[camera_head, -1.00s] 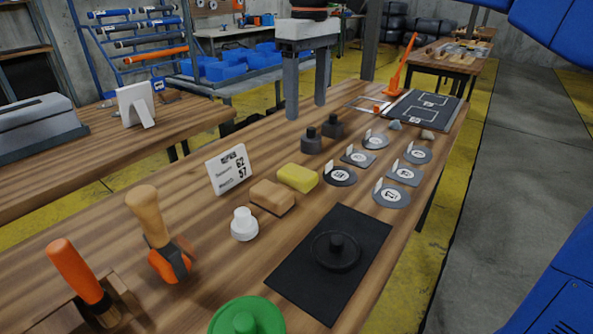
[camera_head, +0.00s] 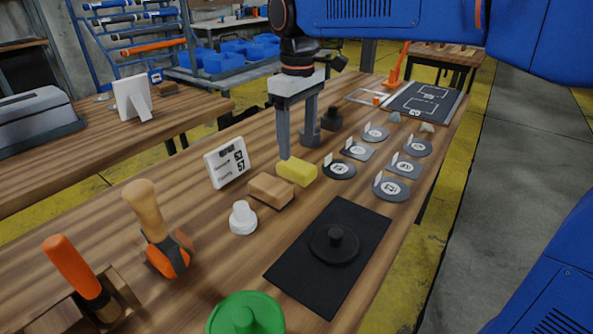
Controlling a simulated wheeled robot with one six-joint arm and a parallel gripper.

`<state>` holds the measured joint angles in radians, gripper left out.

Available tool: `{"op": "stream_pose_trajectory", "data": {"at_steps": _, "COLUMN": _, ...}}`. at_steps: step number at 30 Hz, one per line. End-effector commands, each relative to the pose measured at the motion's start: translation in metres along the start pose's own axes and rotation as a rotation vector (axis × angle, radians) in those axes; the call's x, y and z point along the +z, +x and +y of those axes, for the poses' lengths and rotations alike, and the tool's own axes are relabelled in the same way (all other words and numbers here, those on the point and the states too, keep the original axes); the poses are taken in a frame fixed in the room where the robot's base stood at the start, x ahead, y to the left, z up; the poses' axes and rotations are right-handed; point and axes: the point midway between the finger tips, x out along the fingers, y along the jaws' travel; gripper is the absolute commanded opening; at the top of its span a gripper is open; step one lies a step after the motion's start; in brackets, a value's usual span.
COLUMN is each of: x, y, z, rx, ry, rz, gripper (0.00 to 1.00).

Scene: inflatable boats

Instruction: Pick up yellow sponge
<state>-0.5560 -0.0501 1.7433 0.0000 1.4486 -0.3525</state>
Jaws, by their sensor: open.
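The yellow sponge (camera_head: 297,173) lies flat on the wooden workbench, touching or very close to a tan block (camera_head: 271,189) at its lower left. My gripper (camera_head: 297,150) hangs from above with its two grey fingers pointing down and spread apart. It is open and empty. The left fingertip appears just above or behind the sponge's far edge. The right finger is farther right, near a dark cylinder. I cannot tell the exact height of the fingers over the bench.
A white sign (camera_head: 226,162) stands left of the sponge, and a white knob-shaped piece (camera_head: 242,217) stands in front. Several round and square labelled discs lie to the right. A black mat (camera_head: 352,216) with a black disc (camera_head: 334,243) lies in front right. A dark cylinder (camera_head: 331,118) stands behind.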

Motion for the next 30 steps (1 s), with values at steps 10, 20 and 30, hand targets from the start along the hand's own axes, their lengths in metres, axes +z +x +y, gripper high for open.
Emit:
{"op": "stream_pose_trajectory", "data": {"at_steps": 10, "x": -0.001, "y": 0.035, "z": -0.003, "rx": -0.001, "ry": 0.0, "rz": -0.002, "gripper": 0.66}}
{"op": "stream_pose_trajectory", "data": {"at_steps": 20, "x": -0.002, "y": 0.055, "z": -0.003, "rx": 0.0, "ry": 0.0, "rz": 0.0, "gripper": 0.66}}
{"op": "stream_pose_trajectory", "data": {"at_steps": 30, "x": -0.002, "y": 0.054, "z": -0.003, "rx": 0.0, "ry": 0.0, "rz": 0.0, "gripper": 0.22}}
